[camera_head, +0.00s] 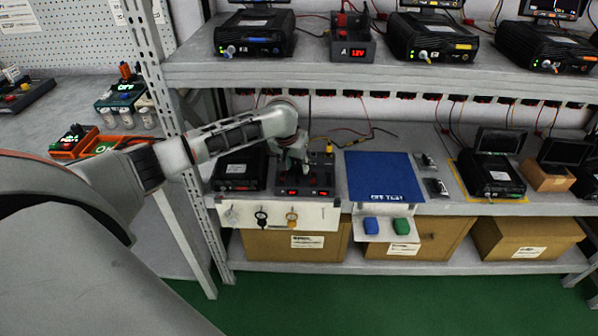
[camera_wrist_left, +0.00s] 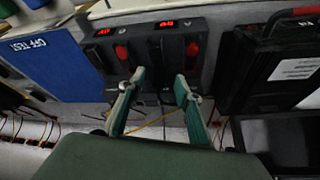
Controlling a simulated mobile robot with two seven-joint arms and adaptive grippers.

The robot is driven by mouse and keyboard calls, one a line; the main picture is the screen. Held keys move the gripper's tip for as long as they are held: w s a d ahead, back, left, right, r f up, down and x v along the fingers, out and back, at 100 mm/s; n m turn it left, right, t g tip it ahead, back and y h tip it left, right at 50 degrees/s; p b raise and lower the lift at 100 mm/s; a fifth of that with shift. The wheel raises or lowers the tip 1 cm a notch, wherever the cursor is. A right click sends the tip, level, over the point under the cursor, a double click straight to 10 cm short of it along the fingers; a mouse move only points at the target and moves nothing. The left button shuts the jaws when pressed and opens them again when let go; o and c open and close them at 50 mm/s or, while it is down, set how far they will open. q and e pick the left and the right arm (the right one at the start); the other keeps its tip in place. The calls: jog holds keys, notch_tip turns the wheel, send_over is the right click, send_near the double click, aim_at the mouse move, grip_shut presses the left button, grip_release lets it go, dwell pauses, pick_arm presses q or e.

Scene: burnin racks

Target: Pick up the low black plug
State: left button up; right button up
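Twin black supply units with red displays stand on the lower shelf in the head view (camera_head: 291,191) and the left wrist view (camera_wrist_left: 180,24). Each has a red knob or plug, one at the right (camera_wrist_left: 192,49) and one at the left (camera_wrist_left: 121,52). A dark shape (camera_wrist_left: 166,97) lies between my fingers; I cannot tell whether it is the low black plug, as it blends into the black housing. My left gripper (camera_wrist_left: 160,77) is open, its green fingers apart at the units; it also shows in the head view (camera_head: 293,164). My right gripper is not in view.
A blue mat (camera_head: 383,175) lies right of the units. A black device (camera_head: 240,170) stands close on their left. The upper shelf (camera_head: 300,72) hangs above my left arm. Loose red and yellow wires run behind the units. Cardboard boxes (camera_head: 270,245) sit below.

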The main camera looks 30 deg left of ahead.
pick_arm(q)
jog(key=shift+x, duration=1.1)
jog(key=shift+f+b, duration=0.1)
jog(key=shift+b, duration=0.2)
grip_shut()
jog(key=shift+r, duration=0.2)
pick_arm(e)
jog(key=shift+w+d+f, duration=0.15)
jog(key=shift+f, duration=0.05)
pick_arm(q)
jog(key=shift+r, duration=0.1)
